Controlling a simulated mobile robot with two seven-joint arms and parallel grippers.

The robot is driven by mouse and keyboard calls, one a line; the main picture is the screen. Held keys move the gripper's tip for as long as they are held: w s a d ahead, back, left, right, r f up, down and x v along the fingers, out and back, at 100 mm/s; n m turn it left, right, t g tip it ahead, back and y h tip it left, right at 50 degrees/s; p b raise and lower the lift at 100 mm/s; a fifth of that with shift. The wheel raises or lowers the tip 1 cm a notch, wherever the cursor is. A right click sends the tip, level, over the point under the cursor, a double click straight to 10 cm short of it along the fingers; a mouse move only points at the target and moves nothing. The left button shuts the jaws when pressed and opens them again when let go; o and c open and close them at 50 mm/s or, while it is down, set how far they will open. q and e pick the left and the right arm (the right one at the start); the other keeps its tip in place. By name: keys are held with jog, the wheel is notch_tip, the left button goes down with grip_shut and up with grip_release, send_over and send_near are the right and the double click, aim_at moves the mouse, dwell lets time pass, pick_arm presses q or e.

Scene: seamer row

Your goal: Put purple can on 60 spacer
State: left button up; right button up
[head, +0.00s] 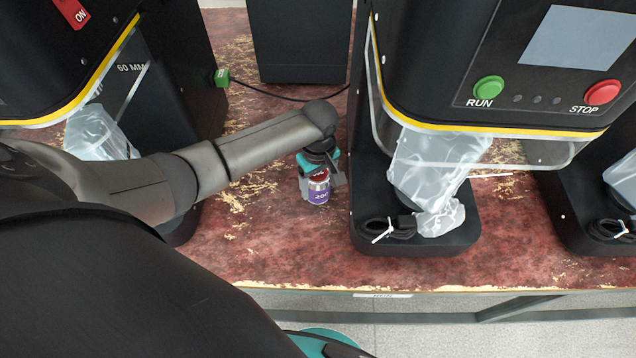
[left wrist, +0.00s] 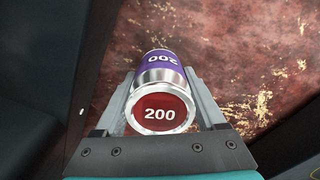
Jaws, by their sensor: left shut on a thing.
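The purple can (head: 318,194) has a silver rim, a red top and the number 200. It stands upright on or just above the worn red bench, left of the middle machine. My left gripper (head: 321,180) is shut on it from above. In the left wrist view the can (left wrist: 158,72) sits between the two fingers of the gripper (left wrist: 165,95), red end toward the camera. I cannot tell whether its base touches the bench. A "60 MM" label (head: 131,68) marks the left machine. I cannot make out a 60 spacer; my arm and a clear bag hide part of that machine.
The middle machine (head: 415,238) has a clear bag (head: 432,165) and a coiled black cable (head: 388,229) on its base. Another machine base (head: 590,235) stands at the right. A green plug (head: 221,77) and cable lie behind my arm. The bench (head: 275,245) is clear in front of the can.

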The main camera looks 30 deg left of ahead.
pick_arm(q)
jog(key=shift+f, duration=0.15)
jog(key=o, duration=1.3)
